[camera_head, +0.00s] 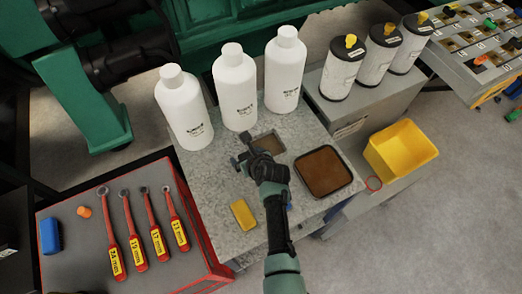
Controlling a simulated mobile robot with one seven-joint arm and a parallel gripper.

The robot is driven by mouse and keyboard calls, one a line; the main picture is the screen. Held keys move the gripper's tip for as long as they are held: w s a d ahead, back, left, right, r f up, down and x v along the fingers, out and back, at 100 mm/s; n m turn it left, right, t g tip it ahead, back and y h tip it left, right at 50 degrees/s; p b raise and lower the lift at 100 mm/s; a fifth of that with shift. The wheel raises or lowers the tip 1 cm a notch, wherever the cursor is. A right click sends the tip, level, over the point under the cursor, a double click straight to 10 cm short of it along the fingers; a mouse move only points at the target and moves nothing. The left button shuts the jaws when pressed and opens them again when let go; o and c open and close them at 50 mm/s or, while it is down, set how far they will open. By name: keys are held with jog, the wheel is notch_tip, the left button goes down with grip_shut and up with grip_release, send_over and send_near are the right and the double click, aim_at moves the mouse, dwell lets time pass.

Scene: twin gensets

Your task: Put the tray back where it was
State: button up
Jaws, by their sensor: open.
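The tray (325,172) is a square black-rimmed one with a brown inside. It sits at the right edge of the grey speckled bench top (222,200). My gripper (241,152) is over the middle of the bench, left of the tray and apart from it. It is open, with nothing seen between its fingers. A smaller brownish square (269,143) with a grey border lies behind my gripper and is partly hidden by it; I cannot tell if it is a pad or a shallow dish.
Three white bottles (234,88) stand along the back of the bench. A yellow block (243,214) lies at the front left. Capped canisters (343,68) and a yellow bin (401,148) are to the right. A red cart with wrenches (130,235) stands left.

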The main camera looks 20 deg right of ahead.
grip_shut()
dwell(0.3)
